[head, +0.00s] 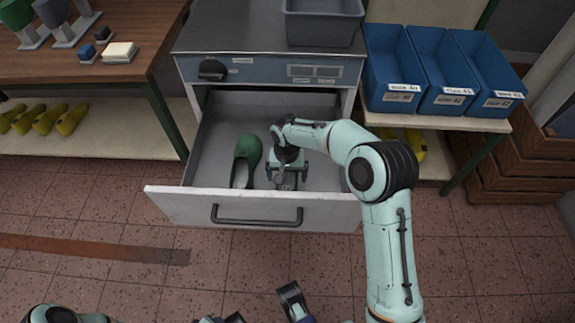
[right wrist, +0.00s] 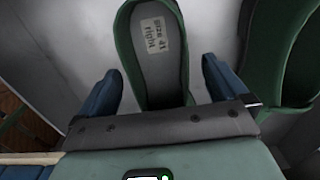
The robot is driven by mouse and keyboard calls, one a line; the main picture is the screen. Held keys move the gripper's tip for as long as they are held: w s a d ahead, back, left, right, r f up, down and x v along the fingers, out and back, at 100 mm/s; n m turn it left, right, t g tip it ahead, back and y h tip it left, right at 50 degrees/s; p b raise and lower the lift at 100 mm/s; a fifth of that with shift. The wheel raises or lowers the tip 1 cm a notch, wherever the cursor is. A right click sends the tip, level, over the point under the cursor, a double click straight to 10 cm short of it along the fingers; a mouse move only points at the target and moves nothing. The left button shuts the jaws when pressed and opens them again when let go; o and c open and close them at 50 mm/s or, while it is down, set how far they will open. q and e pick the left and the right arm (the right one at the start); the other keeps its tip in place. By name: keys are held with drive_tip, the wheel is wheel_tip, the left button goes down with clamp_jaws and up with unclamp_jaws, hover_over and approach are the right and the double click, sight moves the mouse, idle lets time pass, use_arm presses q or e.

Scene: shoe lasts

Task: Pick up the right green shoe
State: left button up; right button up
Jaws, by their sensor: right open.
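The right green shoe (right wrist: 180,60) shows in the right wrist view, with a label inside reading "size 41 right". My right gripper (right wrist: 161,72) is open, with one blue finger on each side of this shoe; I cannot tell if they touch it. In the head view my right gripper (head: 287,175) is down inside the open drawer and hides most of this shoe. The other green shoe (head: 247,155) lies to its left in the drawer, and at the right edge of the wrist view (right wrist: 285,50). My left gripper (head: 262,308) shows only partly at the bottom of the head view.
The grey drawer (head: 167,205) is pulled out, with raised walls and a dark front handle (head: 257,221). A grey bin (head: 323,25) stands on the cabinet. Blue bins (head: 391,70) stand at right, a wooden table (head: 150,45) at left. Floor in front is clear.

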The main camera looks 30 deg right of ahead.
sight(287, 182)
wheel_tip(287, 182, down, 4)
drive_tip(key=shift+d+r+b, duration=0.1)
drive_tip(key=shift+r+b, duration=0.15)
drive_tip(key=shift+b, duration=0.1)
drive_tip(key=shift+r, duration=0.1)
drive_tip(key=c, duration=1.3)
drive_tip(key=shift+w, duration=0.1)
drive_tip(key=shift+c, duration=0.3)
drive_tip(key=shift+r, duration=0.1)
